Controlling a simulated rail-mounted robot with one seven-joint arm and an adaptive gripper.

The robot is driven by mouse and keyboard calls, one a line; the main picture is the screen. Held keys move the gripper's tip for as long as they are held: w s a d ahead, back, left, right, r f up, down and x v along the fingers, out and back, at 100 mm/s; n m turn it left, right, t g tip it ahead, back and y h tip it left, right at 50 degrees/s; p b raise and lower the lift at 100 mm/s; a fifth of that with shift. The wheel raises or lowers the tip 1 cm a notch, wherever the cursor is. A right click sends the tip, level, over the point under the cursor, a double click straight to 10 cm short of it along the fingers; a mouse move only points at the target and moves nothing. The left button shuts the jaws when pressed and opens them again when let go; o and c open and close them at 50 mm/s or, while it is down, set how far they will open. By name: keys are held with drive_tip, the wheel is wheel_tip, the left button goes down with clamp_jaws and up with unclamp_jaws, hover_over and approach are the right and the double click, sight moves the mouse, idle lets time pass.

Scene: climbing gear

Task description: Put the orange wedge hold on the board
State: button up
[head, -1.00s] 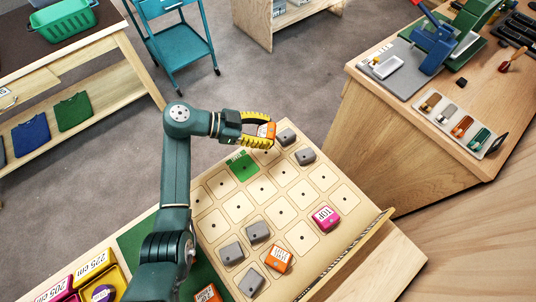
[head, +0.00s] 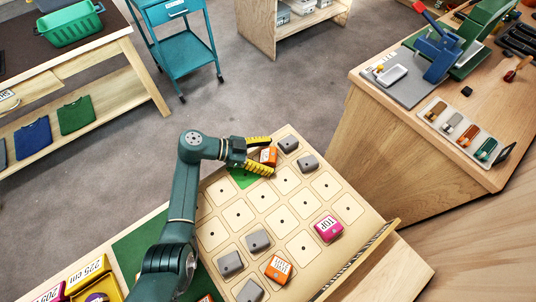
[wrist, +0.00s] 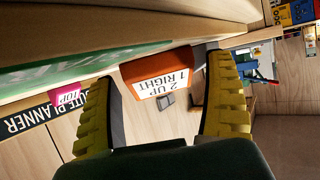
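An orange wedge hold (head: 268,156) sits on the upper part of the pale board (head: 236,218), beside the green square (head: 243,179) and below the grey holds. In the wrist view, the orange hold (wrist: 155,72) shows a white label reading "2 UP 1 RIGHT". It appears to rest against the board face. My gripper (head: 272,156) is open, with its yellow ribbed fingers on either side of the hold. In the wrist view, narrow gaps show between the hold and the fingers of my gripper (wrist: 160,68). The contact behind the hold is hidden.
Grey holds (head: 289,144) (head: 307,162) sit just beyond my gripper. Lower on the board are a pink TOP hold (head: 328,228), another orange hold (head: 278,269) and several grey holds. The middle cells are empty. A workbench (head: 420,140) stands to the right.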

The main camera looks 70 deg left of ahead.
drive_tip(key=v, duration=1.2)
drive_tip(key=shift+p, duration=0.35)
